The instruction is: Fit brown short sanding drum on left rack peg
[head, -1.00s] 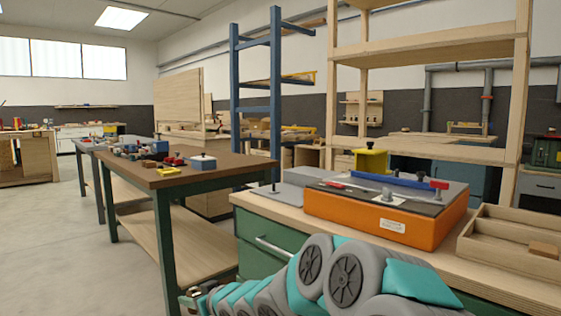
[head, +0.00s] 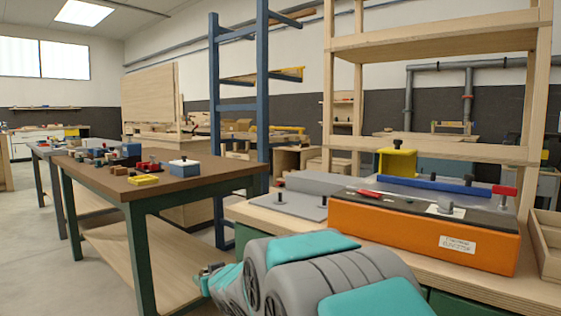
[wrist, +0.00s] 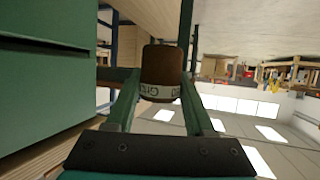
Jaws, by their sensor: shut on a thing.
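The brown short sanding drum (wrist: 162,66) is between the fingers of my gripper (wrist: 160,88) in the wrist view. It is a brown cylinder with a pale lettered band at its near end. In the head view only a small part of my gripper (head: 208,277) shows at the lower left of my arm, in front of the green-sided bench, and the drum cannot be made out there. A grey plate (head: 290,203) with small dark upright posts lies on the bench left of the orange machine. I cannot tell whether one of these posts is the left rack peg.
The orange machine (head: 425,238) stands on the bench, with a wooden tray (head: 545,245) at its right. A brown-topped table (head: 125,187) with several small items stands left. A blue ladder-like frame (head: 215,120) rises behind. Floor shows at the far left.

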